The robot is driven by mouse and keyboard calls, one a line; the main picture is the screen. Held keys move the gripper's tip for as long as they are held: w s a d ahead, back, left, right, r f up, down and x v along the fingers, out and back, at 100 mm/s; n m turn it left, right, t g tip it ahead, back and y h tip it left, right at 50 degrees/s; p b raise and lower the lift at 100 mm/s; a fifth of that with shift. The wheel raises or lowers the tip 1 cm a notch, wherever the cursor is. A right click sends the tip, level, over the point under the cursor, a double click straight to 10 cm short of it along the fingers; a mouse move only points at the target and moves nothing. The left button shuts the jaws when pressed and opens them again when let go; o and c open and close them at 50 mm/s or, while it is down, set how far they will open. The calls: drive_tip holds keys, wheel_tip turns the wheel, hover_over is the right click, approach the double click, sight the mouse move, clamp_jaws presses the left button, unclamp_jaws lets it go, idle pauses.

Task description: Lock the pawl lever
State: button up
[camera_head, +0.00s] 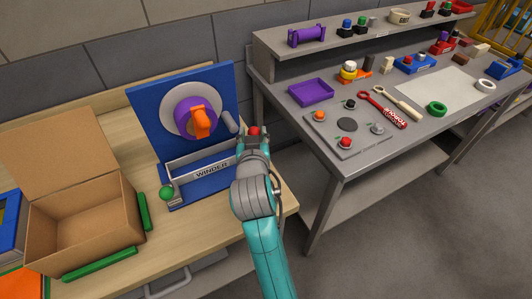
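The blue winder (148,108) stands on the wooden bench, with a label (212,170) reading WINDER on its low frame. A pale grey disc with a purple hub (182,118) is on its upright panel, with an orange lever-like part (201,122) at the hub. A green ball knob (167,193) is at the frame's left front. A red knob (254,131) shows at the frame's right end, right by my gripper (253,142). I cannot tell which part is the pawl lever. My gripper's fingers are hidden, so its opening and any contact with the red knob are unclear.
An open cardboard box (84,222) stands left of the winder, with green bars (100,265) beside it. A grey workbench (335,165) at the right holds a purple tray (311,92), a button panel and tools. A floor gap lies between the benches.

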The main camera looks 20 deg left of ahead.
drive_tip(key=shift+s+d, duration=0.1)
drive_tip(key=shift+v, duration=2.9)
drive_tip(key=shift+d, duration=0.1)
drive_tip(key=v, duration=1.2)
drive_tip(key=shift+f, duration=0.1)
